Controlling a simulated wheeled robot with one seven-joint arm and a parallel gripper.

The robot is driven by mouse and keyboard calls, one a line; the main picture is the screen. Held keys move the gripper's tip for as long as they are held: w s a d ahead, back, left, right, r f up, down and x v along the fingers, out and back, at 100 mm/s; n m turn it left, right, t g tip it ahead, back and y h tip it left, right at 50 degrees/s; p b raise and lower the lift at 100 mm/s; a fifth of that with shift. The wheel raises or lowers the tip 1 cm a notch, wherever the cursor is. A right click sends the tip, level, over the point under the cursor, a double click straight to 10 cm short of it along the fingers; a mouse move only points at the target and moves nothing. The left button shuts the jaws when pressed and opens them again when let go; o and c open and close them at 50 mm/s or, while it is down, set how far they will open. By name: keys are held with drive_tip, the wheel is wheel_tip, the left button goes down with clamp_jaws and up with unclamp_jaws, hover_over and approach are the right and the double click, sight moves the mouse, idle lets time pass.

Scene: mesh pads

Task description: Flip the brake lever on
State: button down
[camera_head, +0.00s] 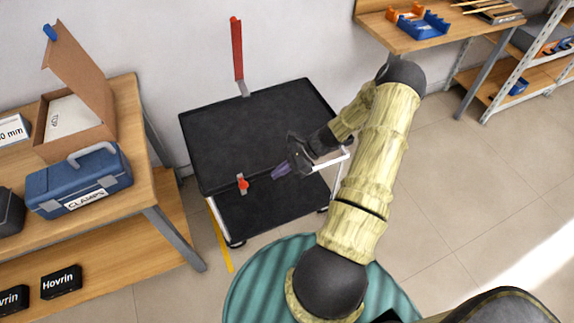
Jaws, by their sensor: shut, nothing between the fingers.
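A black two-tier cart (225,125) stands against the wall. A small red lever (243,182) on a pale plate is mounted at the cart's front edge. A long red handle (237,50) on a grey metal base stands upright at the cart's back edge. Which of the two is the brake lever is not marked. My gripper (277,172) is shut and empty, with its purple-grey fingers pointing left. It is near the cart's front edge, a short way right of the small red lever and apart from it.
A wooden bench (130,110) at left holds an open cardboard box (85,90) and a blue clamps case (80,182). A wooden table (450,35) with blue and orange bins is at upper right. A white cart handle (330,158) is beside my gripper. Tiled floor at right is clear.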

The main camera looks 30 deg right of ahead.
drive_tip(key=w+a+f, duration=0.2)
drive_tip(key=a, duration=0.5)
drive_tip(key=shift+p, duration=0.3)
drive_tip(key=shift+r, duration=0.2)
